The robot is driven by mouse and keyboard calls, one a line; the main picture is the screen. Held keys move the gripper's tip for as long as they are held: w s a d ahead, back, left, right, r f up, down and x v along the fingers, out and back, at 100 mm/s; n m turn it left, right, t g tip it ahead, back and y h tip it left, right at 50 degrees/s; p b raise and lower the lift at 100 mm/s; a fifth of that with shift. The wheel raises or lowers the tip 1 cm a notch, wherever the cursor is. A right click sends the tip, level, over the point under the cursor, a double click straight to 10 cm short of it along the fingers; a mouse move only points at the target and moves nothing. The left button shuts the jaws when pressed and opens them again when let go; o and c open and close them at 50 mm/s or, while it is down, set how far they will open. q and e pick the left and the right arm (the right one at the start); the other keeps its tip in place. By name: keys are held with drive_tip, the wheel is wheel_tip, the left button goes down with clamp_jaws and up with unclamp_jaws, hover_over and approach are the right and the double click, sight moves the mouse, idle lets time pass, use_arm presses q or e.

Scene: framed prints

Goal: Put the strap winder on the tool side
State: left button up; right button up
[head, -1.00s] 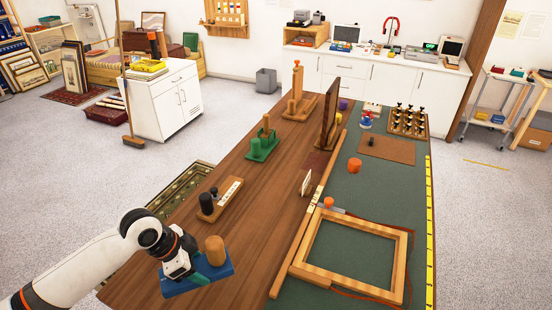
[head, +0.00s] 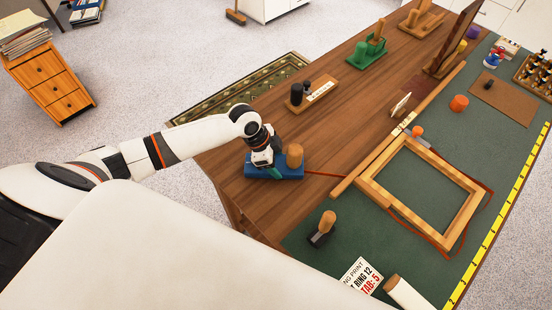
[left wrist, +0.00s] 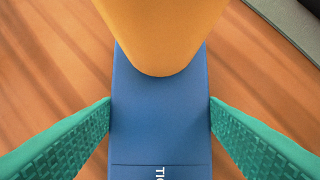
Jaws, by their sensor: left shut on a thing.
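The blue block with a wooden knob, which looks like the strap winder (head: 258,172), is on or just above the brown wooden part of the table, near its left edge. A thin red-orange strap runs from it toward the wooden frame (head: 447,228). My left gripper (head: 266,165) is shut on the block. In the left wrist view, the green fingers (left wrist: 160,125) stand on either side of the blue body (left wrist: 160,110), with the orange-brown knob (left wrist: 160,30) at the top. Whether the block touches the wood cannot be told. My right gripper is out of view.
The green mat (head: 410,185) lies right of a long wooden strip (head: 372,160). A dark tool with a wooden knob (head: 322,228) and a printed card (head: 361,277) sit at the near end. A dark-knobbed holder (head: 312,93) stands beyond the block. Bare wood lies between.

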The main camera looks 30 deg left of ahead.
use_arm(q)
drive_tip(key=shift+f, duration=0.15)
drive_tip(key=o, duration=1.3)
drive_tip(key=b+v, duration=0.1)
drive_tip(key=v, duration=1.1)
drive_tip(key=shift+b, duration=0.4)
